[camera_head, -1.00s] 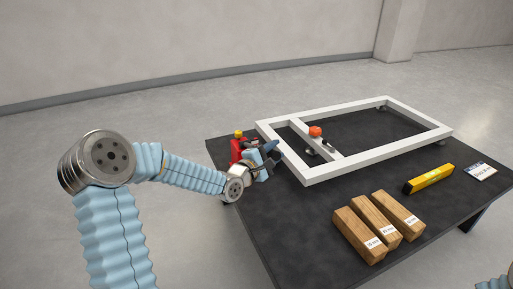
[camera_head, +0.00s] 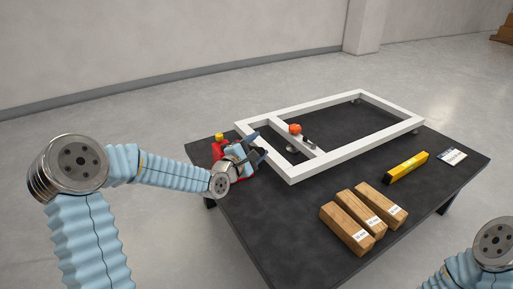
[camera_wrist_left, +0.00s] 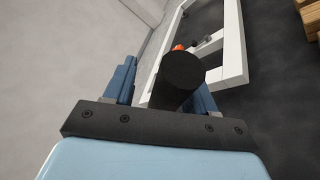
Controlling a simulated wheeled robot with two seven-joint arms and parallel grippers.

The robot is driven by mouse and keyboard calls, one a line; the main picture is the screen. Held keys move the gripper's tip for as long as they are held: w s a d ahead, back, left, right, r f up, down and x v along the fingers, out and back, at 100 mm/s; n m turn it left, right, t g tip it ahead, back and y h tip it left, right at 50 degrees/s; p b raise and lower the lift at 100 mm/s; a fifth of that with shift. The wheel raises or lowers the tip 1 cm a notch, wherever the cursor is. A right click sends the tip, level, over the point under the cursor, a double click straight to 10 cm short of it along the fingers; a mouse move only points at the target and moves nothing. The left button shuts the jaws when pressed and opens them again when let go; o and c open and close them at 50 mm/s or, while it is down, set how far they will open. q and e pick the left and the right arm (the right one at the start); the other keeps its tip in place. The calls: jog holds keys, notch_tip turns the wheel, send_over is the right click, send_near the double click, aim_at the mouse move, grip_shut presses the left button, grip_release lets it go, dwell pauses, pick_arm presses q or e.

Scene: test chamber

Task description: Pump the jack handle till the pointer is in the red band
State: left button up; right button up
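The red jack (camera_head: 217,150) with a yellow cap (camera_head: 219,137) stands at the table's left corner, partly hidden by my left gripper (camera_head: 258,148). In the left wrist view, a thick black cylinder (camera_wrist_left: 182,75), seemingly the end of the jack handle, stands between the blue fingers of my left gripper (camera_wrist_left: 160,90). The fingers are apart. A gap shows between the left finger and the cylinder; I cannot tell whether the right finger touches it. No pointer or red band can be made out. My right gripper is out of view.
A white rectangular frame (camera_head: 335,162) with an orange knob (camera_head: 295,129) on its crossbar lies beside the jack on the black table (camera_head: 285,225). Several wooden blocks (camera_head: 347,229), a yellow level (camera_head: 405,168) and a white card (camera_head: 452,156) lie towards the right.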

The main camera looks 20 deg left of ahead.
pick_arm(q)
jog(key=shift+f, duration=0.1)
jog(key=shift+s, duration=0.4)
jog(key=v, duration=1.3)
jog(key=shift+a, duration=0.15)
